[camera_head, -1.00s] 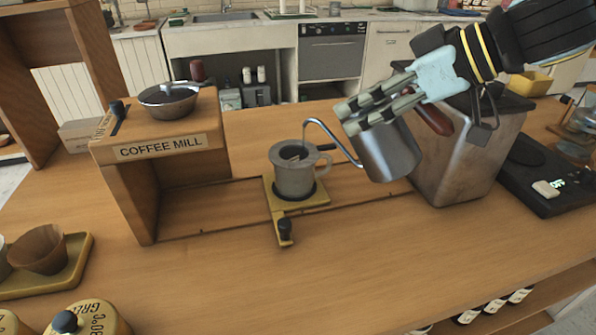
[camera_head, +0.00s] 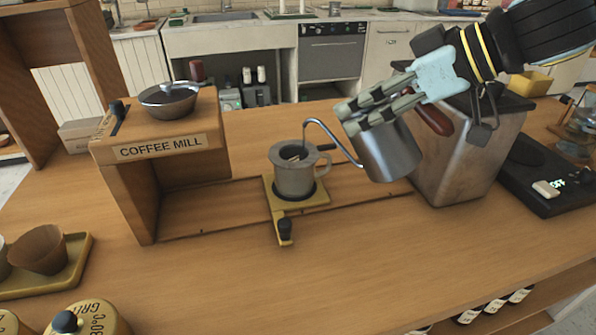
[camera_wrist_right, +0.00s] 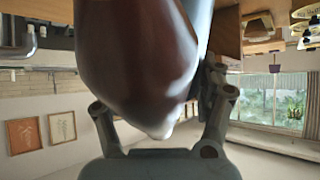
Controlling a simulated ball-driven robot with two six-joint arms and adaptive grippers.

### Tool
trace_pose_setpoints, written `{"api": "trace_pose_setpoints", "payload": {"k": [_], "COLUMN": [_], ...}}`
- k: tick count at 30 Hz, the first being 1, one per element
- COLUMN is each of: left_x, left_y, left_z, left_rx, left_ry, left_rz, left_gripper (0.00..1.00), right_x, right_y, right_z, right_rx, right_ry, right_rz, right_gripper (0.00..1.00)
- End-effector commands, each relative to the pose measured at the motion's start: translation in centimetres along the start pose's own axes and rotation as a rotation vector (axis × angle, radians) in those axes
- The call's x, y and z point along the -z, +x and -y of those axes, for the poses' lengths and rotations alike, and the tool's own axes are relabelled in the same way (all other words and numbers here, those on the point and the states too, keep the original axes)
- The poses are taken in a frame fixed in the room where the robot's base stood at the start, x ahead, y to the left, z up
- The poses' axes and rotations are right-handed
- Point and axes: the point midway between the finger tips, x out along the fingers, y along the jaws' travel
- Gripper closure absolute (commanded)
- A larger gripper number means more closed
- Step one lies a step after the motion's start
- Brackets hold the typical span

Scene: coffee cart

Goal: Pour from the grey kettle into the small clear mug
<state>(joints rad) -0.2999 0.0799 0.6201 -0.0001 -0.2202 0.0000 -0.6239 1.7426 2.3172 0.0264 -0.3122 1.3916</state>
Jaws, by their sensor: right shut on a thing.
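The grey kettle (camera_head: 388,155) is held above the counter by my right gripper (camera_head: 370,108), which is shut on it. It is tilted, with its thin gooseneck spout (camera_head: 334,138) pointing left and its tip over the small clear mug (camera_head: 295,178). The mug stands upright on a yellow base and has a dark dripper-like piece in its top. I cannot make out a stream clearly. In the right wrist view a large dark red-brown handle (camera_wrist_right: 135,60) fills the middle between the fingers. My left gripper is not in view.
A wooden coffee mill (camera_head: 165,150) stands left of the mug. A metal box (camera_head: 470,150) stands behind the kettle, with a black scale (camera_head: 550,185) to its right.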

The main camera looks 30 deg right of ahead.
Motion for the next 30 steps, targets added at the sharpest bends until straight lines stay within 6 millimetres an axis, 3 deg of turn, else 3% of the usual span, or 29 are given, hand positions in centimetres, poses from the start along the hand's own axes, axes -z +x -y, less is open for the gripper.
{"api": "trace_pose_setpoints", "payload": {"k": [30], "left_x": [0.1], "left_y": [-0.4], "left_z": [0.0], "left_rx": [0.000], "left_ry": [0.000], "left_rz": [0.000], "left_gripper": [1.00], "right_x": [-1.3], "right_y": [0.1], "right_z": [0.0], "right_rx": [0.003], "right_ry": [-0.001], "right_rz": [-0.112], "right_gripper": [0.86]}}
